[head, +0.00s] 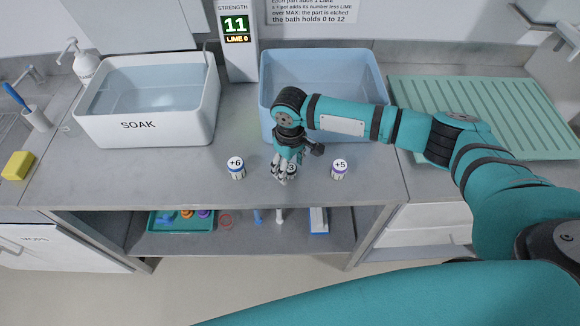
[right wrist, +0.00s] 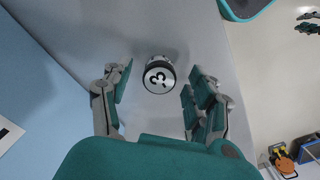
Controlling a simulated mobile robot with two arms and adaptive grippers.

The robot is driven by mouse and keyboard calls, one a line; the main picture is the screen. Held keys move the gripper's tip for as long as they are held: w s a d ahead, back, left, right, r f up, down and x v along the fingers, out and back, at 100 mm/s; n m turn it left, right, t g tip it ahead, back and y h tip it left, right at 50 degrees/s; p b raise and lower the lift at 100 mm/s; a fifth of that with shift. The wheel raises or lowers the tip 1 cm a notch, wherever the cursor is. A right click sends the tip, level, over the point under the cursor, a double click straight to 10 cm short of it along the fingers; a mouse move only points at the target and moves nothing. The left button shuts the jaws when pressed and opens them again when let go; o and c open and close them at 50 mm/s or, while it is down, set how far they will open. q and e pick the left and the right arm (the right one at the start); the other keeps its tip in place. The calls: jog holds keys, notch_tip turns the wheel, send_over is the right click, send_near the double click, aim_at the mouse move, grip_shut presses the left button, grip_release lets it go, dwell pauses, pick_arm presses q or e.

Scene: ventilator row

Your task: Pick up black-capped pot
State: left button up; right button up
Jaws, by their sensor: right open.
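A small pot marked 3 (right wrist: 159,77) stands upright on the counter. In the right wrist view its light top has a dark rim, and it sits between the spread fingers, apart from both. My right gripper (right wrist: 157,98) is open and empty. In the head view the right gripper (head: 284,175) hangs down over this pot and hides most of it; only part of its marked top (head: 291,167) shows. A white pot marked +6 (head: 236,168) stands to the left, and one marked +5 (head: 339,169) stands to the right. My left gripper is not in the head view.
Behind the pots are a white SOAK basin (head: 150,127), a strength display (head: 237,60) reading 11 and LIME 0, and a blue bath (head: 268,118). A green ribbed mat (head: 480,110) lies at right. A shelf below holds a teal tray (head: 165,227).

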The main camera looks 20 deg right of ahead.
jog(key=shift+f, duration=0.85)
jog(key=shift+c, duration=0.4)
jog(key=c, duration=1.1)
grip_shut()
jog(key=shift+r, duration=0.15)
